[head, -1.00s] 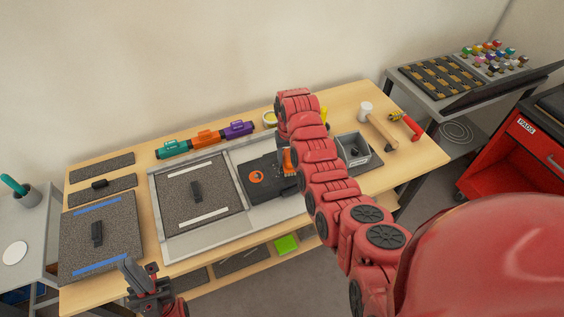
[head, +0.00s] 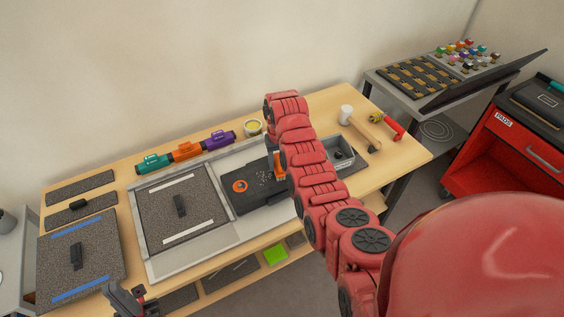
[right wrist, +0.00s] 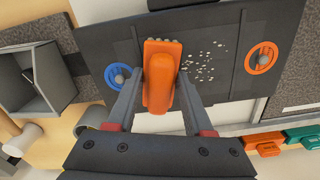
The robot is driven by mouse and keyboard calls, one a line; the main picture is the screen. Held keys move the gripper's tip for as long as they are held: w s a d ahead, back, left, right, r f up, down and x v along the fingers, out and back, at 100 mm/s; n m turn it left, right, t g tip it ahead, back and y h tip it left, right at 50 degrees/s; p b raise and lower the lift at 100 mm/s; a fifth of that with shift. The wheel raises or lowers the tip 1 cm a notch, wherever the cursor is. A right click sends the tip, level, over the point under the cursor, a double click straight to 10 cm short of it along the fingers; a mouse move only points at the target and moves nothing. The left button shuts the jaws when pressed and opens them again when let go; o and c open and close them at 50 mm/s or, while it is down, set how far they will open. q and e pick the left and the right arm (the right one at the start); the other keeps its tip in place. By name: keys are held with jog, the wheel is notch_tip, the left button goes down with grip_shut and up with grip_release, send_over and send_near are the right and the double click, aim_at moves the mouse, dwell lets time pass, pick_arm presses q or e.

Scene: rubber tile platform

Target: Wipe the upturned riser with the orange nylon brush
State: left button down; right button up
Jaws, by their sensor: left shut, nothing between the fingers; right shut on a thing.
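The upturned riser is a dark slab (head: 246,199) in the grey tray, partly hidden by my right arm in the head view. It also shows in the right wrist view (right wrist: 220,38), with an orange ring, a blue ring and a patch of pale specks between them. My right gripper (right wrist: 155,108) is shut on the orange nylon brush (right wrist: 159,80), whose bristle end is over the riser beside the specks. I cannot tell whether the bristles touch. In the head view the brush (head: 279,168) shows only in part. My left gripper (head: 128,296) is shut and empty at the table's front left.
A speckled tile (head: 205,226) with white strips lies left of the riser; another with blue strips (head: 100,232) is further left. A mallet (head: 360,127) and a grey bin (head: 343,155) are at right.

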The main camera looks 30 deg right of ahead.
jog(key=shift+a, duration=2.15)
jog(key=shift+a+r, duration=0.1)
jog(key=shift+a, duration=0.8)
jog(key=shift+s+a+b, duration=0.1)
jog(key=shift+a+b, duration=0.45)
jog(key=shift+a, duration=1.2)
jog(key=shift+b, duration=0.4)
jog(key=shift+w+d, duration=0.25)
jog(key=shift+d+f+b, duration=0.2)
jog(key=shift+d+b, duration=0.4)
jog(key=shift+d, duration=1.35)
jog(key=shift+w+d+r+b, duration=0.1)
jog(key=shift+d+b, duration=0.4)
jog(key=shift+d, duration=1.05)
jog(key=shift+w+d+b, duration=0.1)
jog(key=shift+d+b, duration=0.35)
jog(key=shift+d, duration=1.1)
jog(key=shift+s, duration=0.1)
jog(key=shift+s+a+p, duration=0.1)
jog(key=shift+a+p, duration=0.5)
jog(key=shift+a, duration=1.3)
